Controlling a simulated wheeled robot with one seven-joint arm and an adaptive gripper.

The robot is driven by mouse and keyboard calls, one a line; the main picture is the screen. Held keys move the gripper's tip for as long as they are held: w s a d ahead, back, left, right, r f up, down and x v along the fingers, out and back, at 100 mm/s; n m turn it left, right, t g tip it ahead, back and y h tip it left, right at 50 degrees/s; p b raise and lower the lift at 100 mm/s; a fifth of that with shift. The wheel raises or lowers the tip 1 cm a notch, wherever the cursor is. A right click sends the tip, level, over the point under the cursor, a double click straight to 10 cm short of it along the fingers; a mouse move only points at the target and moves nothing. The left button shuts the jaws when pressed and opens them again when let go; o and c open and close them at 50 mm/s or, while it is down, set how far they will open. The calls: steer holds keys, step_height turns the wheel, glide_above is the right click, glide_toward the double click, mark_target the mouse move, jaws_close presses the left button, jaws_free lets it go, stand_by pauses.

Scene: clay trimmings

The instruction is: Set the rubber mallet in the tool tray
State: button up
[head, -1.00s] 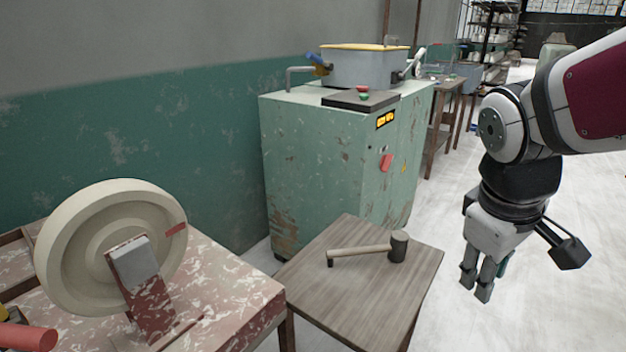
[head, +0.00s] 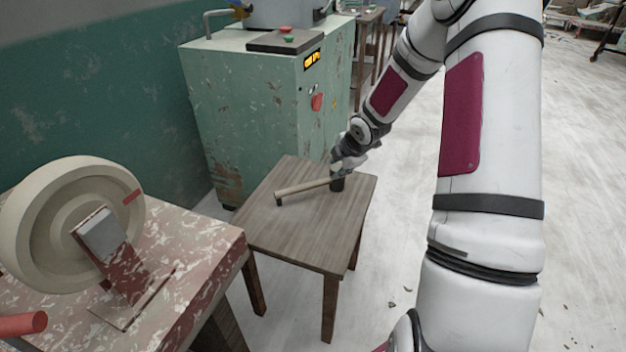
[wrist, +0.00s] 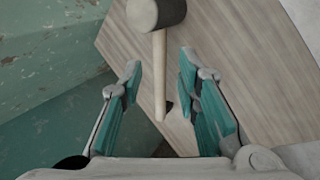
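The rubber mallet (head: 303,188) lies on a small wooden table, with its pale handle toward the left and its dark head toward the right. My gripper (head: 343,168) is at the head end of the mallet and partly covers the head. In the wrist view the mallet (wrist: 159,75) has its grey head at the top and its handle running down between my fingers. My gripper (wrist: 160,68) is open there, with teal pads on both sides of the handle and gaps to it. I cannot make out a tool tray.
The wooden table (head: 300,235) is otherwise bare. A green, worn cabinet (head: 245,120) stands behind it. At left, a speckled red bench (head: 205,255) carries a large cream wheel (head: 60,220) and a red roller (head: 22,325). The floor at right is open.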

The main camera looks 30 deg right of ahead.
mark_target(324, 180)
steer(key=b+x, duration=0.1)
steer(key=x, duration=0.3)
steer(key=b+x, duration=0.2)
steer(key=x, duration=0.3)
steer(key=a+b+x, duration=0.1)
steer(key=b+x, duration=0.1)
steer(key=x, duration=0.3)
steer(key=shift+w+f, duration=0.15)
jaws_close()
